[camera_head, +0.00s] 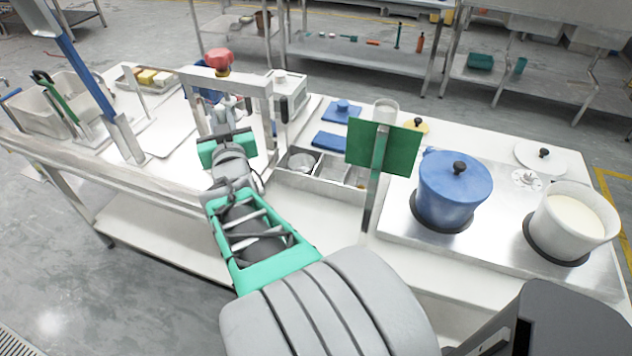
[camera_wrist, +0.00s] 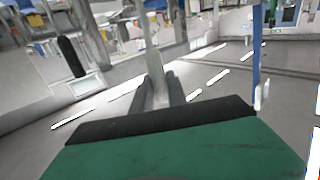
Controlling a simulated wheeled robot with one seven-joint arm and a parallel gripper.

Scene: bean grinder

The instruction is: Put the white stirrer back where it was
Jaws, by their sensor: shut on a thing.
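My gripper (camera_head: 226,112) is at the grey arch-shaped frame on the left part of the table, in the head view. In the wrist view, my gripper's dark fingers (camera_wrist: 162,94) are closed around a slim pale shaft that looks like the white stirrer (camera_wrist: 152,55). The shaft extends up and away from the fingers. In the head view I cannot make out the stirrer apart from the gripper and frame. Where the stirrer's far end lies is unclear.
The grey frame with a red knob (camera_head: 218,59) stands close to my gripper. A blue pot (camera_head: 453,190) and a white pot (camera_head: 572,222) stand at the right. A green panel on a post (camera_head: 402,150) rises near the middle. Metal bins (camera_head: 322,166) sit beside my arm.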

